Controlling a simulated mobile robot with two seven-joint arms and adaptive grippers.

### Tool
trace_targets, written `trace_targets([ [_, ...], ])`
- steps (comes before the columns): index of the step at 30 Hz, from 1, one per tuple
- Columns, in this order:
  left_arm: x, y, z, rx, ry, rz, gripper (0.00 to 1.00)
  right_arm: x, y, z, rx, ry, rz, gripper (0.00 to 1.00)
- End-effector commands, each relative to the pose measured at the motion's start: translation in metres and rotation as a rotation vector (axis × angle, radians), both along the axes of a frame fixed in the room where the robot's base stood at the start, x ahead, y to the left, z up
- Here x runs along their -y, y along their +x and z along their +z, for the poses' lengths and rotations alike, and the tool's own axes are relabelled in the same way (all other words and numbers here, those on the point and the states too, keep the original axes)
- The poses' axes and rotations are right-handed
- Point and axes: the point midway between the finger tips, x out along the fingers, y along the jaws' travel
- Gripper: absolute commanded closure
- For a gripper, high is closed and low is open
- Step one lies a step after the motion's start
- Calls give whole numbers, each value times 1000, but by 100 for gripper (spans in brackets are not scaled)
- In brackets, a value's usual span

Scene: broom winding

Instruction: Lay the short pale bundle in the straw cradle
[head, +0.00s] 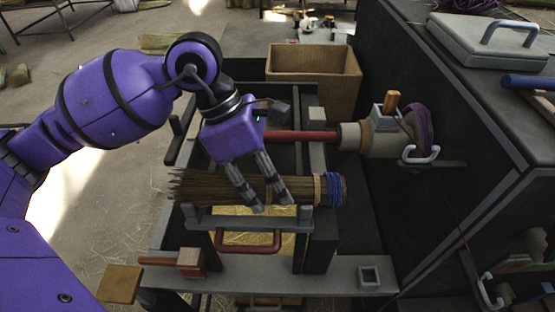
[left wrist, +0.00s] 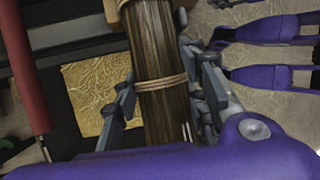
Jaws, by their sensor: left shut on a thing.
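A straw bundle (head: 220,187), brownish with blue bands at its right end, lies level across the front of the bench frame. My left gripper (head: 266,206) is shut on it from above, near its middle. In the left wrist view the bundle (left wrist: 160,60) runs between the two fingers, with tan cord ties around it. The cradle (head: 250,219) looks like the grey rail with short upright posts under the bundle. I cannot tell whether the bundle rests on it or hangs just above. My right gripper is not in view.
A red bar (head: 300,136) runs behind the bundle to a winding head (head: 380,140) with a wooden peg. A red handle (head: 250,248) sits below the rail. A cardboard box (head: 314,62) stands behind. A dark cabinet wall (head: 440,130) closes off the right.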

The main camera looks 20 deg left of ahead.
Motion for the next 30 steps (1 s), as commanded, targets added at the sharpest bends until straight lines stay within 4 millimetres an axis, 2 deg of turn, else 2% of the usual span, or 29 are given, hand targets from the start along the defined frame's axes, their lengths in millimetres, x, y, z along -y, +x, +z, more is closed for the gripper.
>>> trace_targets([
  [2,0,0,0,0,0,0,87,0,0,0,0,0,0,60],
  [3,0,0,0,0,0,0,58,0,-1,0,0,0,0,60],
  [8,0,0,0,-1,0,0,38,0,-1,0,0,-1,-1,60],
  [17,0,0,0,-1,0,1,38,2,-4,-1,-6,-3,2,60],
  [20,-3,1,6,1,1,2,38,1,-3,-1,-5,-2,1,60],
  [23,-9,2,19,2,1,2,38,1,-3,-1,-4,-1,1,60],
  [30,-31,4,67,4,2,3,38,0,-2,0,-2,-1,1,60],
])
